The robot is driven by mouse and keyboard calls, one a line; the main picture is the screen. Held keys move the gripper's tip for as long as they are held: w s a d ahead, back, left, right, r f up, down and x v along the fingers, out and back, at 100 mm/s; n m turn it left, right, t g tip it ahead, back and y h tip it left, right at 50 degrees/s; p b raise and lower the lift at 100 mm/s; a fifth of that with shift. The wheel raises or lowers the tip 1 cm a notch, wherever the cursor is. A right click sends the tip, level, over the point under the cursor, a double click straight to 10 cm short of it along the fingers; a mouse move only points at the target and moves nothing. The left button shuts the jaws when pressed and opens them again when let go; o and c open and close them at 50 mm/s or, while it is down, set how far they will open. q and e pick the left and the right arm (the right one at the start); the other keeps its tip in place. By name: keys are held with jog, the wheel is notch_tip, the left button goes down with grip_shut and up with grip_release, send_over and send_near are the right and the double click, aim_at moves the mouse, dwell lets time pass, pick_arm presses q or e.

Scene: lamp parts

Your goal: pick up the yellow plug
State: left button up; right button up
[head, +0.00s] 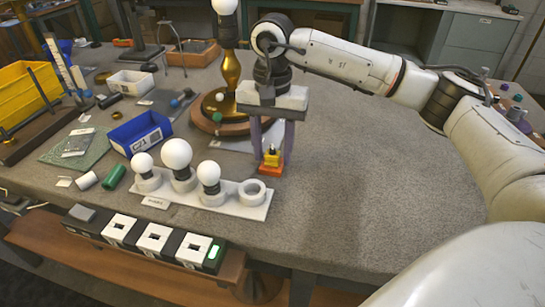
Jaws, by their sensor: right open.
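The yellow plug (272,159) is small, with a dark top, and sits low on an orange-red base (270,170) at the middle of the table. My right gripper (272,153) reaches down over it from above. Its two purple fingers are open, one on each side of the plug. I cannot tell whether either finger touches it. My left gripper is not in view.
A white rack (225,205) with several bulbs and a ring stands just in front and left of the plug. A brass lamp (231,72) on a round wooden base stands behind. A blue bin (140,133) is at left.

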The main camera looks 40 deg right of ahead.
aim_at(272, 148)
grip_shut()
jog(key=shift+r, duration=0.15)
notch_tip(272, 148, up, 10)
jog(key=shift+f, duration=0.1)
